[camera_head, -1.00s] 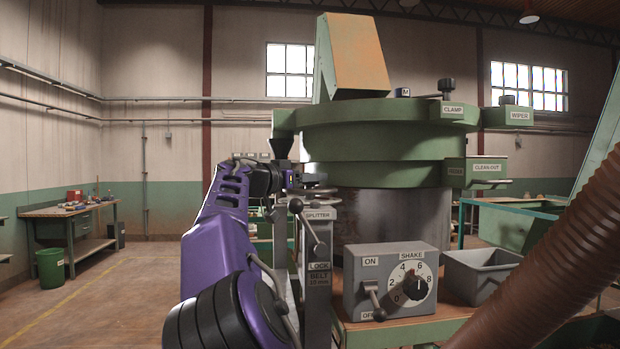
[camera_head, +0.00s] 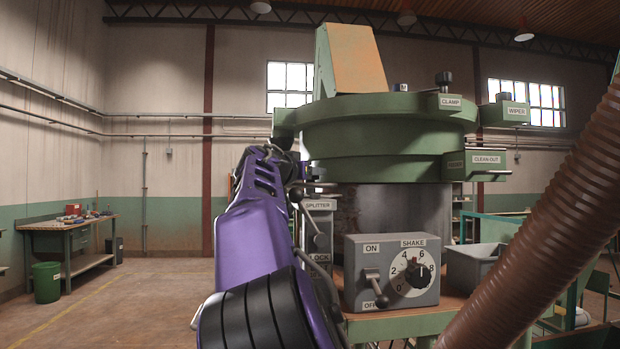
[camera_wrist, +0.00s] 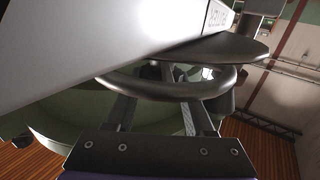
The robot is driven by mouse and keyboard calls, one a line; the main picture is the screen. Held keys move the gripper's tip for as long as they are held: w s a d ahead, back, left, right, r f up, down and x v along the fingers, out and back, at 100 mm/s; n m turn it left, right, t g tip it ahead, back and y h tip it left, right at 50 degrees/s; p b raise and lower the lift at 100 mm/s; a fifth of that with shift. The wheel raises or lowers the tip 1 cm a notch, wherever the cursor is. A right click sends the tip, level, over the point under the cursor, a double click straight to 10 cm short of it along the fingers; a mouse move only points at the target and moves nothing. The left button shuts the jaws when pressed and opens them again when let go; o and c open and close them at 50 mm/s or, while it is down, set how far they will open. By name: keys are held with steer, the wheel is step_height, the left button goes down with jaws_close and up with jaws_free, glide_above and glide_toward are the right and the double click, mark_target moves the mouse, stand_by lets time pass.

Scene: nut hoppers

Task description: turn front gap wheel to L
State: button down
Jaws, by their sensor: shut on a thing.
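A dark ring, which looks like the hand wheel's rim (camera_wrist: 175,91), crosses the middle of the wrist view. My gripper (camera_wrist: 163,102) reaches up from the bottom edge with its two fingers at this rim, shut on it. A dark round disc (camera_wrist: 215,50) lies just beyond the rim. A pale plate (camera_wrist: 120,38) with a label, cut off and hard to read, covers the upper left. No L mark or pointer can be made out. In the head view my purple arm hides my gripper and most of the wheel area beside the green hopper (camera_head: 385,140).
The grey SHAKE box (camera_head: 392,272) with its knob and ON/OFF lever stands right of my arm. The SPLITTER post (camera_head: 317,232) is close beside my arm. A brown ribbed hose (camera_head: 545,215) crosses the right foreground. Open floor lies left, before a workbench (camera_head: 75,240).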

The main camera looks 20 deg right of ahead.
steer(key=shift+c, duration=1.4)
jaws_free()
steer(key=b+v, duration=0.4)
steer(key=v, duration=1.3)
steer(key=shift+a, duration=0.2)
steer(key=shift+s+r, duration=0.1)
